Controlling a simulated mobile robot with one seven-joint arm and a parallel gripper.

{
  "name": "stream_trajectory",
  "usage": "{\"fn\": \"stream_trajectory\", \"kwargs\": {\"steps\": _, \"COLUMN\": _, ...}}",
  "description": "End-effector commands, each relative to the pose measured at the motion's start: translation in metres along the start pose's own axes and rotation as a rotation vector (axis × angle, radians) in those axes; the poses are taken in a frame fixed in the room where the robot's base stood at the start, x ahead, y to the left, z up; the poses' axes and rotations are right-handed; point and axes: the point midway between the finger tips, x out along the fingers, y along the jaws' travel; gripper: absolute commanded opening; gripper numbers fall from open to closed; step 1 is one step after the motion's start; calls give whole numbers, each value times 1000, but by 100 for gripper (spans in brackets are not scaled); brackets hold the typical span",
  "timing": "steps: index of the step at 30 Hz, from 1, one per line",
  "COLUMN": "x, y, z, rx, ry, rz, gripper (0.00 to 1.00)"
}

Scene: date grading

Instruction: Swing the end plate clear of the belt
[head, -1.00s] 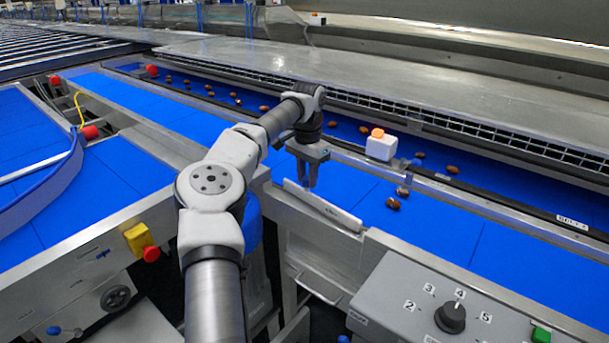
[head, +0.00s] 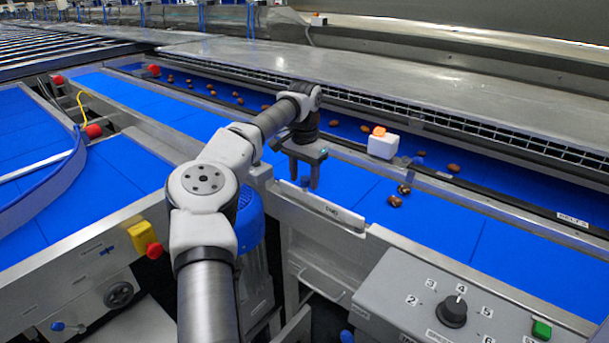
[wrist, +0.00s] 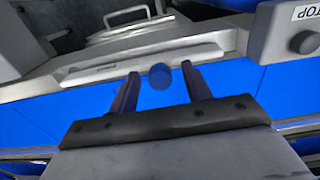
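The end plate (head: 345,221) is a long pale plate with a small dark label, standing along the near edge of the blue belt (head: 430,213). In the wrist view the plate (wrist: 190,56) runs across just beyond my fingertips. My gripper (head: 307,184) is over the belt edge at the plate's left part, fingers pointing down. In the wrist view my gripper (wrist: 160,80) is open, with a round blue knob (wrist: 160,76) between the two fingers and gaps on both sides. I cannot tell whether the knob is fixed to the plate.
Brown dates (head: 395,201) lie on the belt right of my gripper. A white block with an orange top (head: 382,146) sits on the rail behind. A control box with a dial (head: 452,312) stands front right. A yellow box with a red button (head: 143,237) is at left.

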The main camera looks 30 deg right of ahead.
Motion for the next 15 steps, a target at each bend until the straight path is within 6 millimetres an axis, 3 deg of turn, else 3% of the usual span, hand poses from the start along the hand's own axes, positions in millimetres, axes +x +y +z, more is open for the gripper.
{"fn": "stream_trajectory", "kwargs": {"steps": 10, "x": -4, "y": 0, "z": -1, "rx": 2, "ry": 3, "rz": -1, "gripper": 48}}
{"fn": "stream_trajectory", "kwargs": {"steps": 15, "x": -29, "y": 1, "z": -2, "rx": 1, "ry": 5, "rz": -2, "gripper": 48}}
